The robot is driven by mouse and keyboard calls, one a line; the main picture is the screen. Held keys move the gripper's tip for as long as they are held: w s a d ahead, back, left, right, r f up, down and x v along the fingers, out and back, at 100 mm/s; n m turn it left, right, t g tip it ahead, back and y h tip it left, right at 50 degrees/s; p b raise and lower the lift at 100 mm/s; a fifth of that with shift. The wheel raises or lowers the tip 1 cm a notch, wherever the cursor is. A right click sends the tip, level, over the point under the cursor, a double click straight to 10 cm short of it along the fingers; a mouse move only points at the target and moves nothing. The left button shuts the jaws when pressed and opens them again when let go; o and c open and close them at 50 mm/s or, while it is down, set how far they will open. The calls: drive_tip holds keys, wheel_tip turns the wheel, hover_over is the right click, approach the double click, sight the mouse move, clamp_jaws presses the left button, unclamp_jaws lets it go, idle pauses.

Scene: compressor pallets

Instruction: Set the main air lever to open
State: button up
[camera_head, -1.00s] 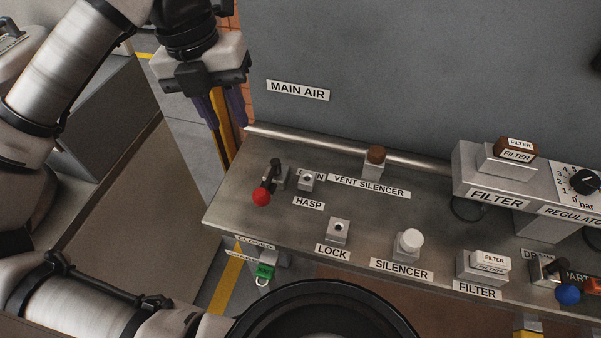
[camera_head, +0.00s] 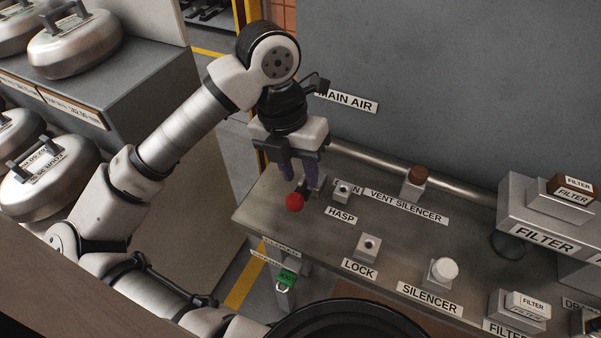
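The main air lever has a red ball knob (camera_head: 294,202) at its end and sits at the left end of the grey metal bench top (camera_head: 262,212). The MAIN AIR label (camera_head: 347,102) is on the wall panel behind it, partly covered by my arm. My gripper (camera_head: 300,185) points down over the lever, its two dark fingers spread at either side of the lever's upper part. The fingers hide most of the lever arm and its pivot. I cannot tell whether they touch it. The label beside the lever is partly hidden, with only its last letter or so readable.
A HASP block (camera_head: 343,191) stands close right of the lever. Behind it are the vent silencer (camera_head: 415,182) and a metal pipe (camera_head: 450,184). The LOCK block (camera_head: 368,247) and white silencer (camera_head: 443,271) stand in front. A green padlock (camera_head: 286,278) hangs below the bench edge.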

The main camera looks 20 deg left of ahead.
drive_tip(key=shift+d+f, duration=0.2)
drive_tip(key=shift+f, duration=0.7)
drive_tip(key=shift+c, duration=0.3)
clamp_jaws()
